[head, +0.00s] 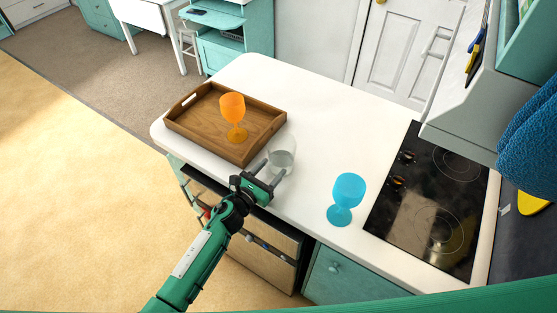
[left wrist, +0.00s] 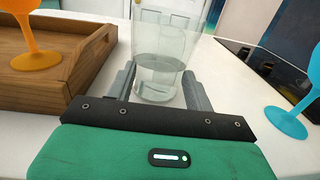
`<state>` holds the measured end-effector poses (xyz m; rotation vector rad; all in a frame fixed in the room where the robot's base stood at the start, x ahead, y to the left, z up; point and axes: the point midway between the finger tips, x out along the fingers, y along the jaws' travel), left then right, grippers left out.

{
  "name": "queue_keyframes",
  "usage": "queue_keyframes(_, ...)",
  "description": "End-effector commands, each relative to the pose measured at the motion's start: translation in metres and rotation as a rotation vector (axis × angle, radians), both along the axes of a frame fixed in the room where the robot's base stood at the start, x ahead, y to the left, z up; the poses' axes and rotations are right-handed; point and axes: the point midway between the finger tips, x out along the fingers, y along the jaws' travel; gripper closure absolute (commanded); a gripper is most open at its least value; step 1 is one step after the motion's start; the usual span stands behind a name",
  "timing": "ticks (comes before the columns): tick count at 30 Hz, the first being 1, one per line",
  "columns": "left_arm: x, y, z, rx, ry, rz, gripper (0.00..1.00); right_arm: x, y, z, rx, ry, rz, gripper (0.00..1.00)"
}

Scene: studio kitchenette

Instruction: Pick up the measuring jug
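The measuring jug (head: 282,157) is a clear, see-through vessel standing upright on the white counter, just right of the wooden tray. In the left wrist view the jug (left wrist: 160,72) stands straight ahead, between the fingers. My left gripper (head: 269,174) is open, with one finger on each side of the jug's lower part. In the left wrist view the gripper's fingers (left wrist: 158,88) show small gaps or near contact at the jug's sides; I cannot tell if they touch. My right gripper is not in view.
A wooden tray (head: 187,126) holding an orange goblet (head: 233,108) is left of the jug. A blue goblet (head: 347,190) stands to the right, before the black cooktop (head: 407,222). The counter (head: 318,118) behind the jug is clear.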

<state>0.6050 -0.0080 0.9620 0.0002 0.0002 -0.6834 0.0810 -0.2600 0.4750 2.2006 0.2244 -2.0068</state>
Motion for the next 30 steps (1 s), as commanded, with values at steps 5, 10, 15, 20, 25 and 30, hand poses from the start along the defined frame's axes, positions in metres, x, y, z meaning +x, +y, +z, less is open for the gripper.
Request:
queue_keyframes(5,0.0,0.0,0.0,0.0,0.0,0.0,1.0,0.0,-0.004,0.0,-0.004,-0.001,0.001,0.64)
queue_keyframes(10,0.0,0.0,0.002,-0.002,-0.002,0.0,1.0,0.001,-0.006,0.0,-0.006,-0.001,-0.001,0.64)
queue_keyframes(15,0.0,0.0,0.002,-0.002,-0.002,-0.001,1.0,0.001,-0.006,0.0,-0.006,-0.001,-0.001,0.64)
queue_keyframes(20,0.001,0.0,0.005,-0.001,-0.003,-0.002,1.0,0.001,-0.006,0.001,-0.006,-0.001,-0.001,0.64)
queue_keyframes(25,0.001,0.0,0.013,0.002,-0.004,-0.001,1.0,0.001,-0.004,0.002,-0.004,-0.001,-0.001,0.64)
queue_keyframes(30,0.001,0.0,0.028,0.002,-0.005,-0.002,1.0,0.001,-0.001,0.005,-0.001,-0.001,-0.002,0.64)
